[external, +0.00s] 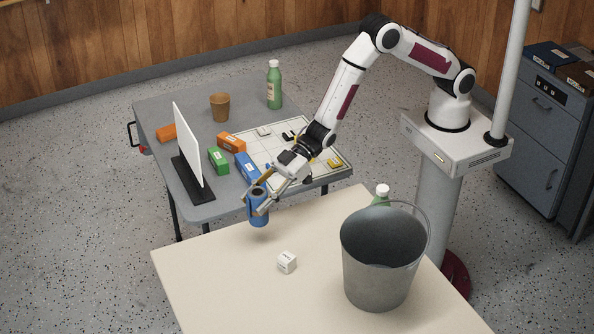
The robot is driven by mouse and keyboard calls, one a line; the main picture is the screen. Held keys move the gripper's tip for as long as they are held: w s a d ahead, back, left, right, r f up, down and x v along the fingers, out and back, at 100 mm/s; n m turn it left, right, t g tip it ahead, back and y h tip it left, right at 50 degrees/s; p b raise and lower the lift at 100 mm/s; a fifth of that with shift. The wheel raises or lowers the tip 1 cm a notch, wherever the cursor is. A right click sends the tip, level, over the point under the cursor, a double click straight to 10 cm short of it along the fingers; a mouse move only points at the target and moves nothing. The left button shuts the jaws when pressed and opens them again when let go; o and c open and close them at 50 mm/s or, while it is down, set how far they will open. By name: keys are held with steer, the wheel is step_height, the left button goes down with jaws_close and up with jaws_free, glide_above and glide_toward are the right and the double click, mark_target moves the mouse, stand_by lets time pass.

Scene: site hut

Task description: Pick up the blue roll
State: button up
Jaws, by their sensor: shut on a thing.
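The blue roll (257,212) is a small upright blue cylinder with a dark hole in its top. My gripper (257,193) is shut on it near its upper end. The roll is at the back left edge of the cream table (205,268). A soft shadow lies below the roll, and it looks a little above the tabletop. The gripper fingers cover part of its upper side.
A white die-like cube (287,262) and a grey metal bucket (380,265) stand on the cream table, with a green bottle (382,194) behind the bucket. The grey table (170,108) holds a white upright panel (188,145), coloured boxes, a brown cup (220,107) and another green bottle (274,85).

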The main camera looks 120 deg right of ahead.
mark_target(251, 196)
steer(key=shift+r, duration=1.65)
steer(key=shift+r, duration=0.1)
